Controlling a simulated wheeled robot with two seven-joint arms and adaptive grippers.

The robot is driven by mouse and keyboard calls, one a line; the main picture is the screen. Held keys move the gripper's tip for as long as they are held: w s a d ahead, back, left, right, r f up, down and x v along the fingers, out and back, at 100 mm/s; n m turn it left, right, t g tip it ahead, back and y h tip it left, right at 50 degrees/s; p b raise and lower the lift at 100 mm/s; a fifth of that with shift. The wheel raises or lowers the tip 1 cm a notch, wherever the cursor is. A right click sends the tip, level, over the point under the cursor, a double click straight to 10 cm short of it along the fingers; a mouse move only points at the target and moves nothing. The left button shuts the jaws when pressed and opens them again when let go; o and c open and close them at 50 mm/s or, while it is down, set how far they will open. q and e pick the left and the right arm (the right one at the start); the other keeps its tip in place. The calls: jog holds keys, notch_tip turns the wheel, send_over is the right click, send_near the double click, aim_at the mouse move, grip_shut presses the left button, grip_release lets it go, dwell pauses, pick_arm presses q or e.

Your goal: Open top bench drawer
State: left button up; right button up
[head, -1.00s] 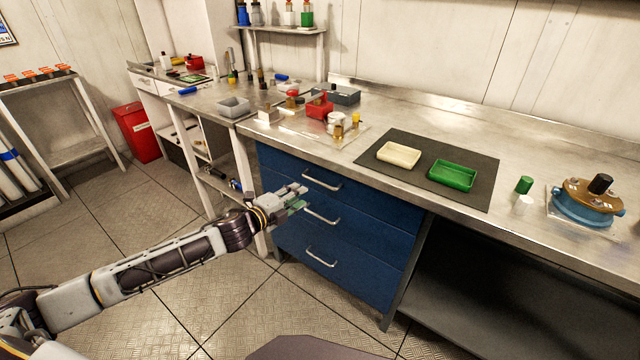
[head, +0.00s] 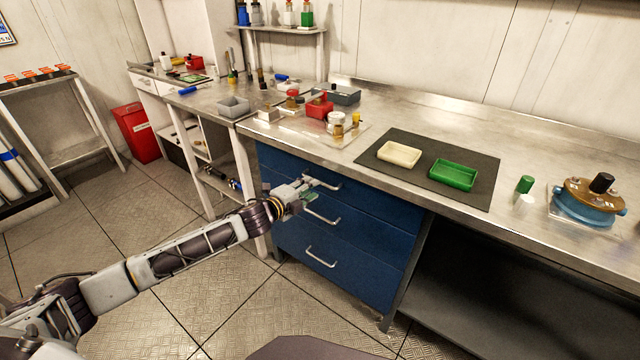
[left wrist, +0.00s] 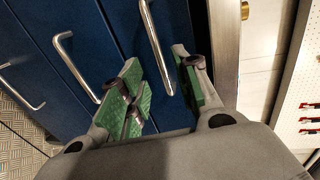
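The blue bench drawer unit has three stacked drawers, each with a silver bar handle. The top drawer (head: 375,197) looks closed, flush with the fronts below. Its handle (head: 328,184) is partly behind my left gripper (head: 308,190), which reaches it from the left. In the left wrist view, my left gripper (left wrist: 162,88) is open, its green-padded fingers apart. The top handle (left wrist: 153,42) runs down into the gap between them; I cannot tell if a finger touches it. The middle handle (left wrist: 72,62) lies outside the fingers to the left. My right gripper is not in view.
The steel benchtop (head: 430,120) overhangs the drawers. It carries a dark mat (head: 425,195) with cream (head: 399,154) and green (head: 453,175) trays, and a blue-and-brown device (head: 588,203) at right. An open shelf bay is right of the drawers. Floor in front is clear.

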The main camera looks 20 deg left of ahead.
pick_arm(q)
jog(key=shift+b+x, duration=0.45)
jog(key=shift+x, duration=2.7)
jog(key=shift+w+d, duration=0.1)
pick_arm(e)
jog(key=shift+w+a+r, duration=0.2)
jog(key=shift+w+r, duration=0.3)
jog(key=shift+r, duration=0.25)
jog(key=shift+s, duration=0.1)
pick_arm(q)
grip_shut()
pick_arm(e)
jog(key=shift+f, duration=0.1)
